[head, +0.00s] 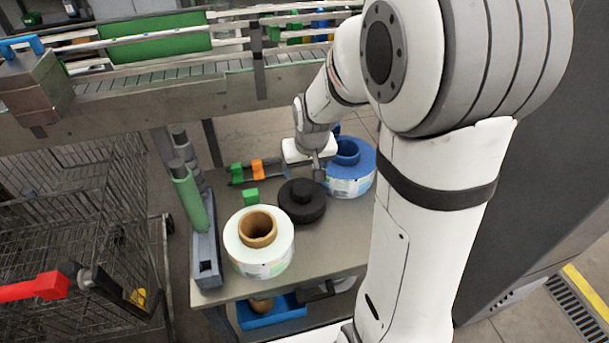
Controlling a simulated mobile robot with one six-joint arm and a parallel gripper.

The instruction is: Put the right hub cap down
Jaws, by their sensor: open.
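A black hub cap (302,205), a round disc with a raised middle knob, lies flat on the grey table (235,188). My gripper (318,172) is just above and behind it, open, with its fingers pointing down; the small gap between fingers and cap is hard to judge. A blue reel (352,180) with a blue hub stands right of the cap, partly behind my wrist. A white reel (259,250) with an open brown cardboard core stands left of the cap at the front.
Green blocks (251,196) and an orange block (258,169) are at the back left of the table. A green roller (189,200) stands at its left edge. A conveyor (190,85) runs behind. A wire cart (70,220) is at left. A blue tray (272,312) sits below the tabletop.

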